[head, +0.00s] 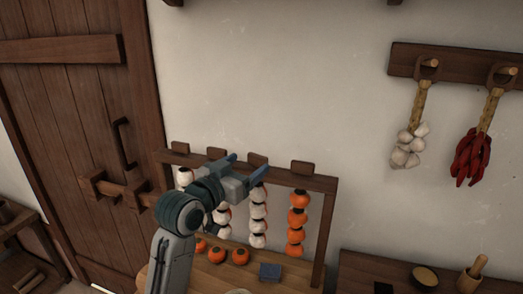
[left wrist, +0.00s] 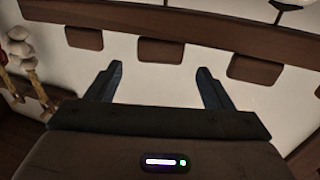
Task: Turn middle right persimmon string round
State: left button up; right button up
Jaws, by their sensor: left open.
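The middle right persimmon string (head: 258,222) hangs third from the left on a wooden rack (head: 321,235). Its fruits look whitish with some orange at their edges. A wooden tab (head: 258,160) stands on the bar above it. My left gripper (head: 248,166) is open at the bar, close to that tab and the string's top. In the left wrist view the open, empty fingers (left wrist: 158,82) point toward a tab (left wrist: 160,52) on the bar, with a gap between. I cannot tell whether anything touches. My arm hides part of the middle left string (head: 223,220).
An orange string (head: 297,222) hangs close on the right, a whitish one (head: 183,178) at the left. Loose persimmons (head: 240,256) and a dark blue block (head: 270,272) lie on the table below. Garlic (head: 408,146) and red chillies (head: 472,157) hang on the wall.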

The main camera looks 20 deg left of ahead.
aim_at(256, 159)
pick_arm(q)
jog(key=p+x, duration=0.2)
jog(key=x, duration=0.4)
jog(key=shift+w+d, duration=0.15)
jog(key=shift+w, duration=0.2)
jog(key=shift+w+d+f, duration=0.1)
jog(key=shift+w, duration=0.2)
pick_arm(e)
jog(key=r, duration=0.1)
jog(key=w+r, duration=0.1)
jog(key=r, duration=0.1)
jog(key=shift+s, duration=0.1)
pick_arm(q)
jog(key=shift+w, duration=0.1)
jog(key=c, duration=1)
jog(key=shift+p, duration=0.3)
pick_arm(e)
jog(key=shift+d+r, duration=0.1)
jog(key=shift+d, duration=0.05)
